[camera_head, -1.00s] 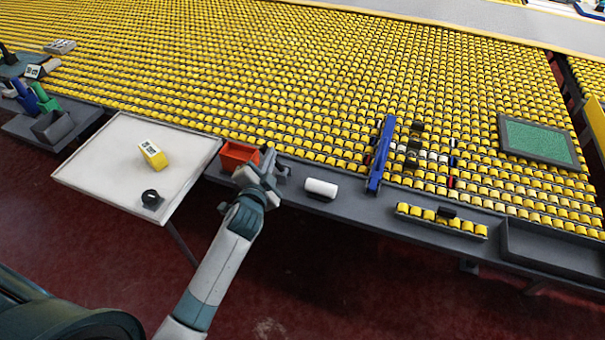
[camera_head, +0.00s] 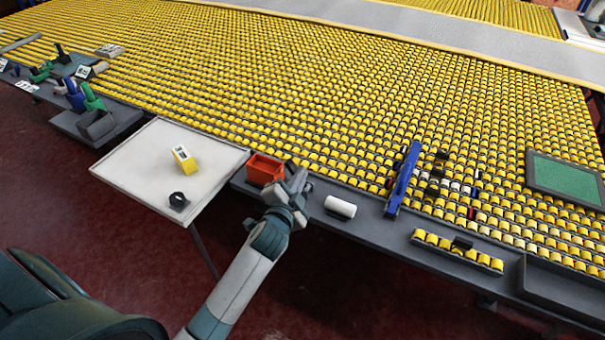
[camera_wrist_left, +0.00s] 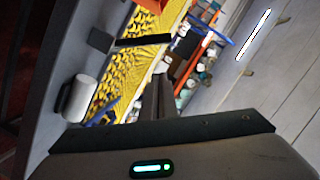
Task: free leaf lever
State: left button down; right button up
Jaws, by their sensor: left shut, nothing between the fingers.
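My left gripper (camera_head: 300,182) is shut and empty at the front edge of the roller table, just right of the orange bin (camera_head: 265,169). Its dark fingers (camera_wrist_left: 160,98) show end-on in the left wrist view. A black bar (camera_wrist_left: 145,40) beside a grey block (camera_wrist_left: 101,39) shows there, apart from the fingers; I cannot tell whether this is the leaf lever. In the head view, the gripper may hide that spot. The pale leaf (camera_head: 130,178) is flat at the left of the table. My right gripper is not in view.
A white roll (camera_head: 340,207) lies on the grey front ledge, right of my gripper. A yellow block (camera_head: 184,158) and a black ring (camera_head: 178,201) are on the leaf. The red floor in front is open.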

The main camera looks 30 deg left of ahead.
pick_arm(q)
jog(key=b+v, duration=0.1)
jog(key=v, duration=0.6)
jog(key=shift+d+b, duration=0.15)
jog(key=shift+b, duration=0.2)
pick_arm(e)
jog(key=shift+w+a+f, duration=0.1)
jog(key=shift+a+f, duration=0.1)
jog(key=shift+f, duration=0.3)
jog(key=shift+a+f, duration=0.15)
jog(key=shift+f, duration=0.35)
pick_arm(q)
jog(key=shift+s+r, duration=0.1)
jog(key=shift+s, duration=0.05)
